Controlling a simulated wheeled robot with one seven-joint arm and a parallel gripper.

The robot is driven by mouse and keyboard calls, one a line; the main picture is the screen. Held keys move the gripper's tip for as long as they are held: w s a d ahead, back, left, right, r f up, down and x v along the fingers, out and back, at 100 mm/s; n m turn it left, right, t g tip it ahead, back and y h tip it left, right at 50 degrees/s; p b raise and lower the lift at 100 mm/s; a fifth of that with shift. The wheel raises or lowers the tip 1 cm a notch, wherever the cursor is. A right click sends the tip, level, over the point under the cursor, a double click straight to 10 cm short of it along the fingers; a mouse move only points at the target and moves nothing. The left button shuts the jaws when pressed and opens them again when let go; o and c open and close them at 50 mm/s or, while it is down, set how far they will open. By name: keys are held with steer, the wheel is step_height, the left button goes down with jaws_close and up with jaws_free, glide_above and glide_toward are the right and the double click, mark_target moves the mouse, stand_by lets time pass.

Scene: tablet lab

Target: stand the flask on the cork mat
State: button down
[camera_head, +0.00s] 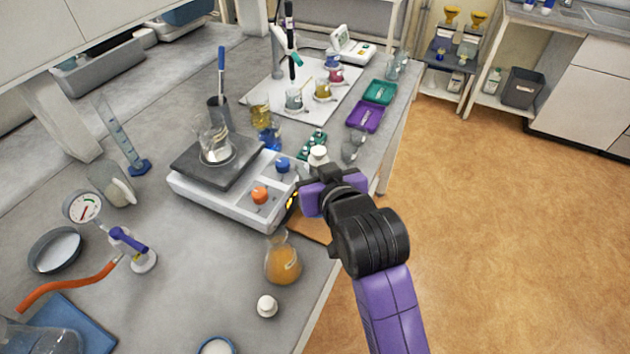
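A conical glass flask (283,264) with orange liquid stands upright on the grey bench, near its right edge. A brown flat piece, which looks like the cork mat (312,228), lies just right of the hotplate; my arm hides much of it. My gripper (304,198) is over the mat area, beside the hotplate's front panel and above and right of the flask, apart from it. Its fingers are mostly hidden, so I cannot tell whether it is open or shut. A white rounded top (318,154) shows just behind the gripper; what is below it is hidden.
A hotplate (215,205) bearing a beaker (214,142) stands left of my gripper. A white stopper (267,306) lies in front of the flask. A glass vessel (352,147) and a purple tray (365,115) are behind. Bare bench lies left of the flask.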

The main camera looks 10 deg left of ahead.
steer(key=shift+f, duration=2.05)
steer(key=c, duration=0.9)
jaws_free()
steer(key=shift+f, duration=0.15)
steer(key=shift+r, duration=0.2)
steer(key=v, duration=1.2)
steer(key=shift+b, duration=0.3)
steer(key=shift+d, duration=0.1)
